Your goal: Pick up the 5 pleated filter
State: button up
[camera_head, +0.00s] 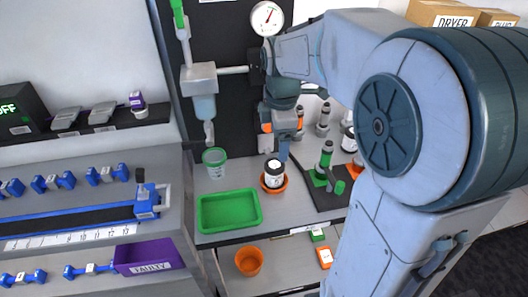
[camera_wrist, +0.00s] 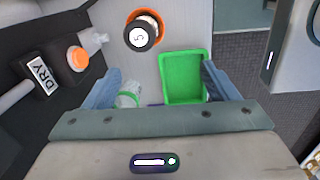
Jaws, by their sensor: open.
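The pleated filter (camera_head: 273,172), a short cylinder with a black top and a white label, stands in an orange dish (camera_head: 264,184) on the bench. In the wrist view a "5" shows on the filter's end (camera_wrist: 140,37), and the orange dish (camera_wrist: 158,16) is around it. My gripper (camera_head: 275,150) is open and empty, close above and behind the filter in the head view. In the wrist view my gripper (camera_wrist: 162,90) has its two fingers spread wide, with the filter beyond them near the top, not between them.
A green tray (camera_head: 229,228) and a green-rimmed clear cup (camera_head: 214,162) stand left of the filter. A green-and-black fixture (camera_head: 324,175) stands close on its right. A dark panel with a gauge (camera_head: 267,18) rises behind. An orange cup (camera_head: 249,262) is on the lower shelf.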

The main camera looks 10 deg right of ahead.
aim_at(273, 165)
jog(key=w+f+n, duration=0.1)
jog(key=f+n, duration=0.1)
jog(key=f, duration=0.2)
jog(key=w+f+n+b, duration=0.1)
jog(key=w+f+n, duration=0.1)
jog(key=f, duration=0.2)
jog(key=w+f+n+g, duration=0.1)
jog(key=w+f, duration=0.1)
jog(key=f, duration=0.3)
jog(key=shift+w+n, duration=0.1)
jog(key=shift+n, duration=0.3)
jog(key=shift+d+f+p, duration=0.15)
jog(key=shift+f, duration=1.2)
jog(key=shift+d+f+p, duration=0.15)
jog(key=shift+f, duration=1.2)
jog(key=c, duration=1.2)
